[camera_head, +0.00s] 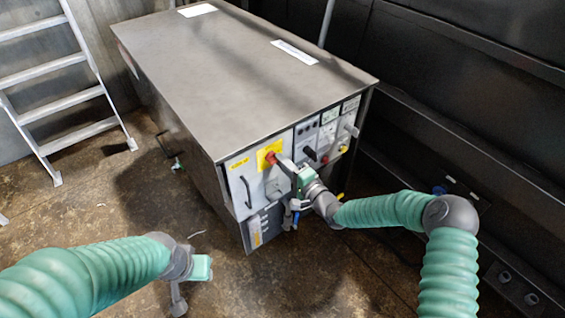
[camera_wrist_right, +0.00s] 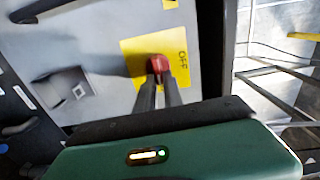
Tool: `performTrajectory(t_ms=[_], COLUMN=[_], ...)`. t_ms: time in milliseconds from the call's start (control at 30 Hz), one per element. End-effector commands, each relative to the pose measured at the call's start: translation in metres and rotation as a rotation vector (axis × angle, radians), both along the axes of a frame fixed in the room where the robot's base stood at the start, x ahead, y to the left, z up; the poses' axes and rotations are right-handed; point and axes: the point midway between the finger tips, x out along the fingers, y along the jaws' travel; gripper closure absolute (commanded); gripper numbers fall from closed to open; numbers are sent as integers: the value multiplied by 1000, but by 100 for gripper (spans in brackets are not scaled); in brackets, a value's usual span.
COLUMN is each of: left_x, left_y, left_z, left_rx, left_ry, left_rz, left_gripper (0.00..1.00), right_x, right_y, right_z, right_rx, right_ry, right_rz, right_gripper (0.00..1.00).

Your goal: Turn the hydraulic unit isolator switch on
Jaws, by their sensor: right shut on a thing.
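The isolator switch is a red knob (camera_head: 270,157) on a yellow plate (camera_head: 262,153) on the front panel of the hydraulic unit (camera_head: 240,75). In the right wrist view the red knob (camera_wrist_right: 158,65) sits between my right gripper's two dark fingertips (camera_wrist_right: 158,76), and the yellow plate (camera_wrist_right: 183,67) shows the word OFF beside it. My right gripper (camera_head: 277,161) is shut on the knob. My left gripper (camera_head: 178,297) hangs low over the floor, away from the unit; its finger opening is too small to judge.
A black handle (camera_head: 246,192) is on the panel left of the knob. More switches and a yellow button (camera_head: 344,149) are to the right. A ladder (camera_head: 70,90) stands at the left. A dark wall (camera_head: 450,70) closes off the right side. The front floor is mostly clear.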

Motion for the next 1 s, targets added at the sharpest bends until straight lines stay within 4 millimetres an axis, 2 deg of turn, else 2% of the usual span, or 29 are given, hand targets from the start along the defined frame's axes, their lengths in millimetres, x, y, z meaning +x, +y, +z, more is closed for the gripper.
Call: performTrajectory(t_ms=[567, 600, 733, 1000], left_x=[0, 0, 0, 0], left_y=[0, 0, 0, 0], left_z=[0, 0, 0, 0], left_rx=[0, 0, 0, 0], left_ry=[0, 0, 0, 0], left_rz=[0, 0, 0, 0], left_gripper=[61, 61, 61, 61], right_x=[3, 3, 2, 0], right_y=[-4, -4, -3, -1], right_z=[1, 1, 1, 1], right_rx=[29, 29, 28, 26], right_ry=[17, 17, 18, 18], right_rz=[-10, -10, -7, -3], right_gripper=[100, 84, 67, 66])
